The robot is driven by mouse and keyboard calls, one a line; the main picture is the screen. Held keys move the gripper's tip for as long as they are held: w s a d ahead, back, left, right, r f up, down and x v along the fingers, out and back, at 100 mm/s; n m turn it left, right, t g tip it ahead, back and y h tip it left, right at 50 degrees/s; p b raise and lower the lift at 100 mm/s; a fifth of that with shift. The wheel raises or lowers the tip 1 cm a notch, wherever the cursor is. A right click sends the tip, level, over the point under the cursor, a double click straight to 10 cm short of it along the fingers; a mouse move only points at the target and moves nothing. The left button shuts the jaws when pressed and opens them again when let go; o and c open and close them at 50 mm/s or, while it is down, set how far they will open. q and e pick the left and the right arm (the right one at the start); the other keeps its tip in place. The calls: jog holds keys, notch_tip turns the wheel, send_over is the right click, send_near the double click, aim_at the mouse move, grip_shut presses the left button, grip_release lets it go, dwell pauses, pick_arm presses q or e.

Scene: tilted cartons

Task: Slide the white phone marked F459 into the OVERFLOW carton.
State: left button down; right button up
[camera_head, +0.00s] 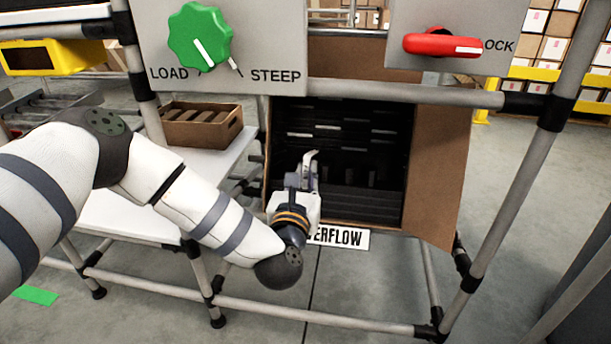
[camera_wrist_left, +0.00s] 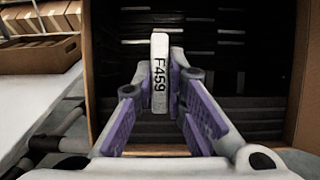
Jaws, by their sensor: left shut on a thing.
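The white phone marked F459 (camera_wrist_left: 159,70) stands upright on edge between the purple pads of my left gripper (camera_wrist_left: 177,88) in the left wrist view. The gripper is shut on it. In the head view the left gripper (camera_head: 304,172) is at the mouth of the tilted OVERFLOW carton (camera_head: 437,165), near its left side, with the phone (camera_head: 311,158) as a thin pale edge. How far the phone is inside cannot be told. The carton's dark slotted inside faces me. My arm hides part of the OVERFLOW sign (camera_head: 345,238). My right gripper is not in view.
A brown tray with slots (camera_head: 201,125) stands on a white shelf (camera_head: 125,210) to the left. A panel with a green LOAD/STEEP knob (camera_head: 200,38) and one with a red handle (camera_head: 440,43) sit above. Grey rack tubes (camera_head: 405,93) frame the carton.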

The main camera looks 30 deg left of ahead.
pick_arm(q)
jog(key=shift+w+a+f+b, duration=0.15)
jog(key=shift+w+b, duration=0.1)
jog(key=shift+w, duration=0.1)
jog(key=shift+w+a+f+b, duration=0.1)
jog(key=shift+w+f+b, duration=0.05)
jog(key=shift+w+b, duration=0.15)
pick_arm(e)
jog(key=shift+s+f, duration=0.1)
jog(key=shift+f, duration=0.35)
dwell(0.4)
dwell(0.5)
pick_arm(q)
jog(key=c, duration=1.5)
grip_release()
jog(key=shift+c, duration=0.2)
jog(key=shift+s+d+r+p, duration=0.2)
jog(key=shift+s+r+p, duration=0.2)
jog(key=shift+p, duration=0.15)
jog(key=s+d+r+p, duration=0.2)
jog(key=s+r+p, duration=0.1)
jog(key=s+p, duration=0.2)
jog(key=shift+s, duration=1)
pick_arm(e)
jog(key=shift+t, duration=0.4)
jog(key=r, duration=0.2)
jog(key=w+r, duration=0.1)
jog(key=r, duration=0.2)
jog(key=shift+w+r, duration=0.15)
